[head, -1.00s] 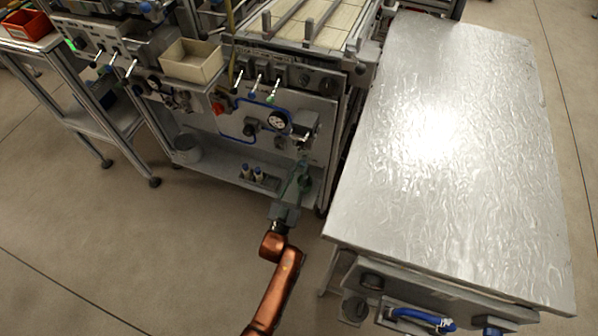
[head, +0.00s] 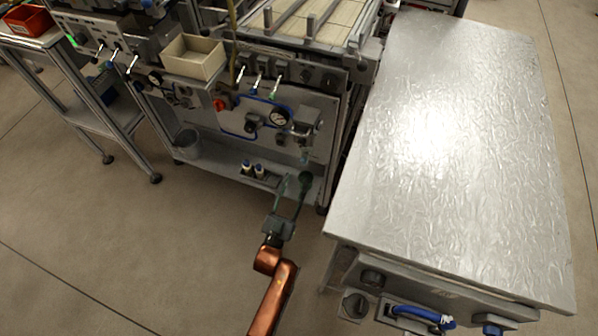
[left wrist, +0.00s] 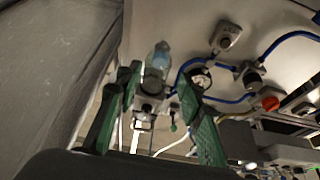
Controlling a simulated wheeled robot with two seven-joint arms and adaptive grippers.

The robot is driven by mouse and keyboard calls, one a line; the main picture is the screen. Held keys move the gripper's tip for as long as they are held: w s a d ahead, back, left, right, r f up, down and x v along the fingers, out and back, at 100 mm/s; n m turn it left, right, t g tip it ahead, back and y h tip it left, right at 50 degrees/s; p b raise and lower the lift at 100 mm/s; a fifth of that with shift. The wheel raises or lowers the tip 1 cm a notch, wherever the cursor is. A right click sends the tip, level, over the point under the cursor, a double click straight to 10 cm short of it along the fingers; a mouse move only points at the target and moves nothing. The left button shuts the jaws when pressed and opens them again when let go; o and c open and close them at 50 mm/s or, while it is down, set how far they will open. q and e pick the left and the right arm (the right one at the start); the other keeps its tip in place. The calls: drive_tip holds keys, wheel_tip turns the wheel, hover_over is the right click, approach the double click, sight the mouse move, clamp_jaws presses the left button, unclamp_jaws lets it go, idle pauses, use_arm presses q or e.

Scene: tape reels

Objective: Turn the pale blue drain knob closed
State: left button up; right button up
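The filter unit (head: 302,131) is on the grey panel, right of the round gauge. A pale blue, see-through part, apparently its bowl with the drain knob (head: 304,155), hangs below it. In the left wrist view the picture is upside down and this pale blue part (left wrist: 160,55) points up between the fingertips; knob and bowl are hard to tell apart. My left gripper (head: 293,181) is open and empty, below and in front of the part. Its green fingers (left wrist: 160,82) stand on either side of the part in that view, seemingly short of contact. My right gripper is out of view.
A round gauge (head: 280,116), blue tubing (head: 232,134) and a red knob (head: 220,104) are on the panel. Two small bottles (head: 253,168) stand on the lower shelf. A metal-topped bench (head: 450,170) is close on the right. The floor in front is clear.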

use_arm(q)
drive_tip(key=v, duration=0.6)
drive_tip(key=shift+s, duration=0.25)
drive_tip(key=shift+a+f, duration=0.1)
drive_tip(key=shift+a, duration=0.05)
